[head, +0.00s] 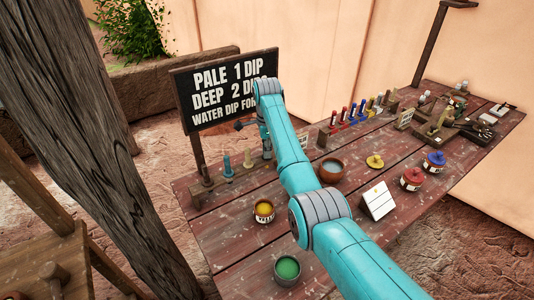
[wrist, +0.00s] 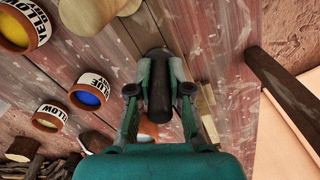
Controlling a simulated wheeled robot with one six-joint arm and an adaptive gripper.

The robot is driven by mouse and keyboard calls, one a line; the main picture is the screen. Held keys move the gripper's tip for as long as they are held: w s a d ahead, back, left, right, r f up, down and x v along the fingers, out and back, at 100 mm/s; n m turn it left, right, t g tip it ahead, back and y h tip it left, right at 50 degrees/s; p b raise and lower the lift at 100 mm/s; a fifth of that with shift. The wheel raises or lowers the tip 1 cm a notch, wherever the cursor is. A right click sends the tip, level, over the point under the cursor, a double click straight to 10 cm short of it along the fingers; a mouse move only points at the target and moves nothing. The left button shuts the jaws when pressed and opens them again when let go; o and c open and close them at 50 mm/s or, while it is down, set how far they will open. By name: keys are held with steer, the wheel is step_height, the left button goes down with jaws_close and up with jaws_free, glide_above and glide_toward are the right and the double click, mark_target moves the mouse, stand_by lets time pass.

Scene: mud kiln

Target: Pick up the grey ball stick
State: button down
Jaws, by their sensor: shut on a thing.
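My gripper (wrist: 158,95) is shut on a dark grey stick (wrist: 161,105) in the wrist view. The stick lies between the two fingers, its rounded dark end pointing up the picture. Whether it has a ball is hard to tell. In the head view, my gripper (head: 245,124) is small and partly hidden by my arm, in front of the sign; the held stick is not clear there.
A black sign (head: 215,92) stands behind the table (head: 235,215). A yellow pot (head: 264,212), green pot (head: 287,269), brown bowl (head: 331,169) and white card (head: 378,201) stand near my arm. A rack of coloured sticks (head: 363,110) is further right. A wooden post (head: 75,120) rises at left.

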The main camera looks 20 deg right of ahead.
steer(key=shift+r, duration=0.1)
step_height(320, 180, up, 10)
steer(key=shift+f, duration=0.1)
stand_by(0.4)
stand_by(0.4)
